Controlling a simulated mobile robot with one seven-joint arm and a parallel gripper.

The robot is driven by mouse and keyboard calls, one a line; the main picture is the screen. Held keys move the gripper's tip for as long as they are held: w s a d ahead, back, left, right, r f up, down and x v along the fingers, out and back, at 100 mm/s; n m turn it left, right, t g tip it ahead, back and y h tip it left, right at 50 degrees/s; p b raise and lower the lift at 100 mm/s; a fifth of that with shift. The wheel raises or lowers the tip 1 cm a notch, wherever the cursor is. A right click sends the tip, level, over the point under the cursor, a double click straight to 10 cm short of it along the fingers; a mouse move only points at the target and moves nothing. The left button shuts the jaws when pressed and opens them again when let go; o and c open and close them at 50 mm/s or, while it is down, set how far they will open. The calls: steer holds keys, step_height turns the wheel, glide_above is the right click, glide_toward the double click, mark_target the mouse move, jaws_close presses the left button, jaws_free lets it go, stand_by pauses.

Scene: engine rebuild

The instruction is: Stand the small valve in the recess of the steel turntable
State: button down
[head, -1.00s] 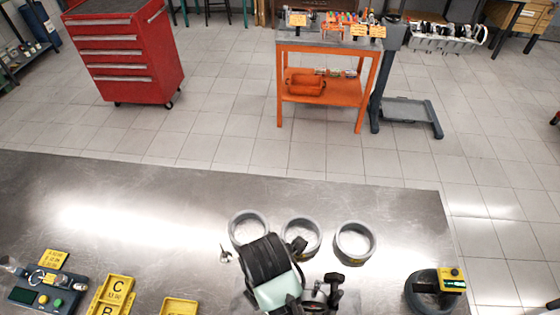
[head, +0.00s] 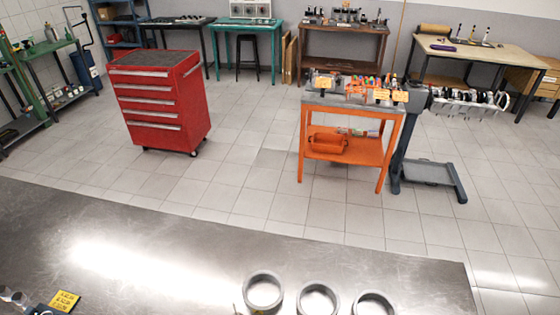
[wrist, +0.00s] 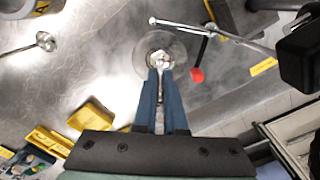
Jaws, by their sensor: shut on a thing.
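In the wrist view my gripper (wrist: 160,74) points at the steel table, its two blue fingers close together on a slim metal piece, which looks like the small valve (wrist: 160,88). A shiny round steel disc, apparently the turntable (wrist: 146,42), lies just beyond the fingertips. The fingertips and a bright metal part at its middle hide the recess, and I cannot tell whether the held piece touches it. Another valve (wrist: 45,41) lies on the table to the left, apart from the gripper. My gripper is outside the head view.
A metal rod (wrist: 190,26) and a red-tipped lever (wrist: 196,75) stand close right of the disc. Yellow trays (wrist: 92,116) lie at lower left. In the head view, grey rings (head: 263,290) line the table's near edge of the picture; the table's middle (head: 190,255) is clear.

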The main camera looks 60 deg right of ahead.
steer(key=c, duration=1)
jaws_free()
steer(key=shift+f, duration=0.1)
step_height(320, 180, up, 12)
steer(key=shift+r+b, duration=0.2)
steer(key=shift+b, duration=0.1)
